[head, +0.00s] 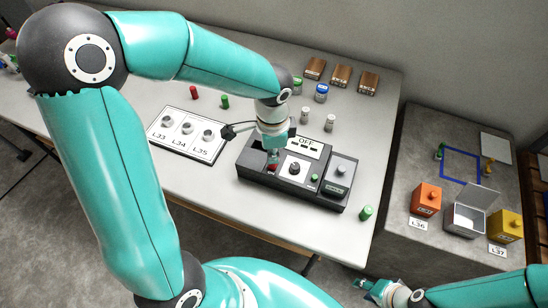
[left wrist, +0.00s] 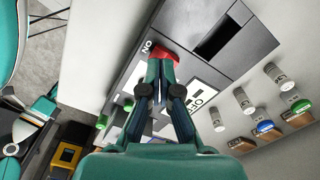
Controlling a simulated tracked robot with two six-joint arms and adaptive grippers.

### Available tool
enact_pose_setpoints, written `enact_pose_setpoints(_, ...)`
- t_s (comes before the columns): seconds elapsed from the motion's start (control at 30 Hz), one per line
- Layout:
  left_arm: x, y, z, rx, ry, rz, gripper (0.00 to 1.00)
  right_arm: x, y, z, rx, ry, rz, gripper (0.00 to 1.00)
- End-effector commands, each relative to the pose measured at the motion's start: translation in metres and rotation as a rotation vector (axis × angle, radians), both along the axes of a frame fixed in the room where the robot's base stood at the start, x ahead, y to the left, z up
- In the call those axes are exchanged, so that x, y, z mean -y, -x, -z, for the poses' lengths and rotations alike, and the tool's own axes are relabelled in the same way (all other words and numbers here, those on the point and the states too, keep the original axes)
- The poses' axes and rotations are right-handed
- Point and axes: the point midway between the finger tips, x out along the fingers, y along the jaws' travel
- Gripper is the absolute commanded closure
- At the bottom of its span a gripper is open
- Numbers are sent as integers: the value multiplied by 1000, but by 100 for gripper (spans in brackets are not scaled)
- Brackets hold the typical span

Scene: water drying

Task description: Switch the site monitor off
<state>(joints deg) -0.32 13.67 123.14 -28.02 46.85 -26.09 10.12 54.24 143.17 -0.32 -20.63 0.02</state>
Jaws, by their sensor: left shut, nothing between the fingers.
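The site monitor (head: 318,188) is a dark box on the pale table, with a round black knob (head: 295,168), a small green button and a white plate reading OFF (head: 306,143). A red part (head: 271,168) sits at its left end. In the left wrist view the red part (left wrist: 166,52) lies beside an ON label (left wrist: 147,47). My left gripper (head: 272,158) is shut and empty. Its fingertips (left wrist: 161,66) are at the red part and cover some of it; I cannot tell whether they touch. My right gripper (head: 368,287) is low at the right, away from the monitor.
A white board (head: 188,154) with sockets marked L33, L34 and L35 lies left of the monitor. Jars, grey cylinders and wooden blocks (head: 341,75) stand behind it. A green cylinder (head: 367,213) stands at its right. A grey side bench holds orange (head: 426,198) and yellow (head: 506,226) boxes.

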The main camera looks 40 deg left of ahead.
Motion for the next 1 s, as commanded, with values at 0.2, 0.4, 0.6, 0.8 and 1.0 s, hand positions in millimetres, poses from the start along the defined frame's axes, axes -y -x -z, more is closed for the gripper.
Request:
enact_pose_setpoints(0.2, 0, 0, -22, 0, 0, 0, 100, 0, 0, -18, 0, 0, 0, 60)
enact_pose_setpoints(0.4, 0, 0, -38, 0, 0, 0, 100, 0, 0, -31, 0, 0, 0, 60)
enact_pose_setpoints(0.6, 0, 0, -50, 0, 0, 1, 100, 0, 0, -41, 0, 0, 0, 60)
enact_pose_setpoints(0.8, 0, 0, -51, -1, -1, 1, 100, 0, 0, -41, 0, 0, 0, 60)
enact_pose_setpoints(1.0, 0, 0, -51, 0, 0, 1, 100, 0, 0, -41, 0, 0, 0, 60)
